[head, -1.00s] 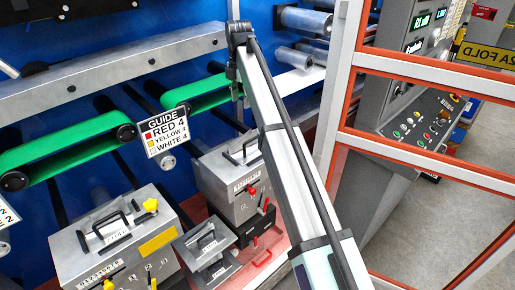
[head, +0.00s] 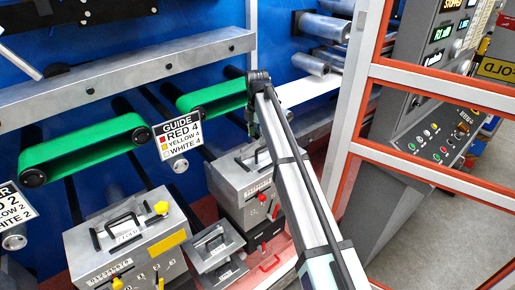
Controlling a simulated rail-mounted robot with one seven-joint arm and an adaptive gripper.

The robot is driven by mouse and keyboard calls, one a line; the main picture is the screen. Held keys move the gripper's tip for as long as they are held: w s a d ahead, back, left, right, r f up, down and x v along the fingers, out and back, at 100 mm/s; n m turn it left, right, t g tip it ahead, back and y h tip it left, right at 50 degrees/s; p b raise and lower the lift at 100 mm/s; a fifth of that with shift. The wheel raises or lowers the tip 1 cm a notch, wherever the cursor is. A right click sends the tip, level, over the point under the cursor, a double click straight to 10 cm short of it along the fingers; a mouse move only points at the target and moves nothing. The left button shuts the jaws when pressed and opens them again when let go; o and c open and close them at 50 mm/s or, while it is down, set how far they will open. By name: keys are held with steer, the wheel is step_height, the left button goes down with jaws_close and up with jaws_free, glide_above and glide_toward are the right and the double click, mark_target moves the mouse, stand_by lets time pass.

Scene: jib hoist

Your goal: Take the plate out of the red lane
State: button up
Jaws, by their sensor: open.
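My gripper (head: 252,136) hangs down from the arm's bent end, at or just above that handle. Its fingers are small and partly hidden; I cannot tell whether they touch the handle. A smaller grey block with a black handle (head: 211,243) stands in front of this box. I cannot tell which piece is the plate.
A grey box with yellow knobs (head: 128,240) stands at the left front. Green belts (head: 80,148) and a guide sign reading RED 4, YELLOW 4, WHITE 4 (head: 178,138) are behind. An orange-edged frame (head: 440,90) and a control console (head: 430,130) are at right.

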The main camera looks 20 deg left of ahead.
mark_target(256, 143)
steer(key=shift+s+a+f+p, duration=0.1)
steer(key=shift+s+f+p, duration=0.05)
steer(key=shift+f+p, duration=0.65)
steer(key=shift+a+f+p, duration=0.1)
steer(key=shift+f+p, duration=0.55)
steer(key=shift+f, duration=1.35)
jaws_close()
